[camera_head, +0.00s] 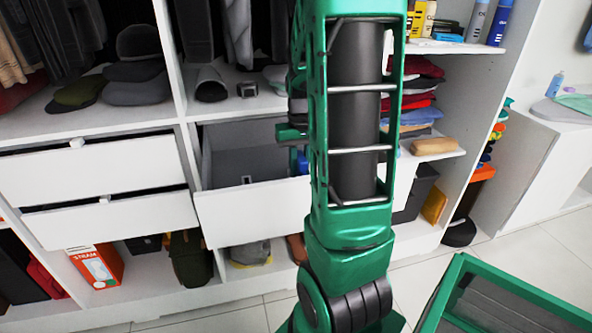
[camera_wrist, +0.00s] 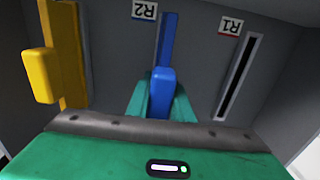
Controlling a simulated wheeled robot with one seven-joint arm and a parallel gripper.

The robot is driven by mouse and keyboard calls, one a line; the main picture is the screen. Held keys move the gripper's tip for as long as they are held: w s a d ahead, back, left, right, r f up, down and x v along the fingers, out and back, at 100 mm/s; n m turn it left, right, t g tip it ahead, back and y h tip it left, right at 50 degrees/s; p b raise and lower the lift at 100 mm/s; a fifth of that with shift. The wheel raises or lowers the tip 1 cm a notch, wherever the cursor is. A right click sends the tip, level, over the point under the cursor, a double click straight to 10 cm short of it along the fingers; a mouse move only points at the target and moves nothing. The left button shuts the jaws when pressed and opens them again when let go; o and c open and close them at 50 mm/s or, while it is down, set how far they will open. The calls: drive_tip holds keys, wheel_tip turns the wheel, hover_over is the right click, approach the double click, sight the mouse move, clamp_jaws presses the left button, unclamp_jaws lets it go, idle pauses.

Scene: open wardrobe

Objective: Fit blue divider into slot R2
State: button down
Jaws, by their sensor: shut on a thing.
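In the wrist view my gripper (camera_wrist: 161,98) has its two green fingers closed around the handle of the blue divider (camera_wrist: 168,42). The divider's blue strip runs up beside the R2 label (camera_wrist: 145,10), against the grey drawer wall. The R2 slot is hidden behind the divider, and I cannot tell how deep the divider sits. In the head view only a small bit of blue (camera_head: 302,164) shows in the open drawer (camera_head: 255,208), beside my arm.
In the wrist view the R1 slot (camera_wrist: 238,78) is dark and empty, under the R1 label (camera_wrist: 231,25). A yellow divider (camera_wrist: 70,50) with a yellow handle stands at the left. In the head view closed drawers (camera_head: 95,170) are at the left, and a green-rimmed bin (camera_head: 490,267) stands front right.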

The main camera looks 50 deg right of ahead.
sight(300, 155)
drive_tip(key=shift+f, duration=0.9)
drive_tip(key=c, duration=1.5)
unclamp_jaws()
wheel_tip(300, 155, up, 11)
drive_tip(key=shift+w+f, duration=0.1)
drive_tip(key=shift+f, duration=0.05)
